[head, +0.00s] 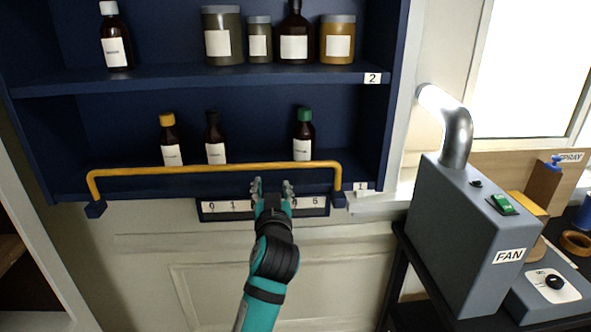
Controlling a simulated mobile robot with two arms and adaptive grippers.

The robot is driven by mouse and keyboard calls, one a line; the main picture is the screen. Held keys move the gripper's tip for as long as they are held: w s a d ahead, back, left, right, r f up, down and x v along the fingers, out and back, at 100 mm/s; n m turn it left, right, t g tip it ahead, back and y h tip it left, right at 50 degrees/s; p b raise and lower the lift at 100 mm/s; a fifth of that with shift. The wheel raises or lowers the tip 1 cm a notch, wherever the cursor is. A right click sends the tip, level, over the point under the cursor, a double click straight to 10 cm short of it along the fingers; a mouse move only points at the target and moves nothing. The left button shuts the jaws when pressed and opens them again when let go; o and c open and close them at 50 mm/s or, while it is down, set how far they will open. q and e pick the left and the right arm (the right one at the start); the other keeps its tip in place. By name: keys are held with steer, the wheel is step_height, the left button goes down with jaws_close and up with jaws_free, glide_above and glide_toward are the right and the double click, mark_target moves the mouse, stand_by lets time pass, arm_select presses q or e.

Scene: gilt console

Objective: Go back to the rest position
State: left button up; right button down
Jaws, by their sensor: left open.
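My left gripper (272,185) is in the middle of the head view, on the teal arm that rises from the bottom edge. Its two fingers point up and are apart, with nothing visible between them. It is in front of the blue shelf's lower edge, near the yellow rail (215,169); I cannot tell whether it touches the rail. It partly hides the number strip (225,206) below the shelf. My right gripper is not in view.
Behind the rail, small bottles stand on the lower shelf, one with a green cap (303,132). Jars and bottles fill the upper shelf (200,78). At right, a grey fan box (470,235) with a metal pipe stands on a dark bench.

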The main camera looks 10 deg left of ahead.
arm_select(q)
steer(key=s+a+f+m+g+h, duration=0.1)
steer(key=s+a+f+g, duration=0.15)
steer(key=s+f, duration=0.6)
steer(key=s+a+f+g+h, duration=0.15)
steer(key=s+f+g, duration=0.35)
steer(key=f, duration=0.7)
steer(key=s+f+m+g+h, duration=0.1)
steer(key=s+f+m+g, duration=0.3)
steer(key=s, duration=0.9)
steer(key=s+f+g+h, duration=0.2)
steer(key=s+f, duration=0.3)
steer(key=s, duration=0.9)
step_height(320, 180, down, 28)
steer(key=s+g, duration=0.2)
steer(key=s+a+f, duration=0.2)
steer(key=s+f, duration=1.2)
steer(key=s, duration=0.1)
steer(key=shift+s+a+f+m+g, duration=0.2)
steer(key=shift+f+m+g, duration=0.1)
steer(key=shift+f+g, duration=0.1)
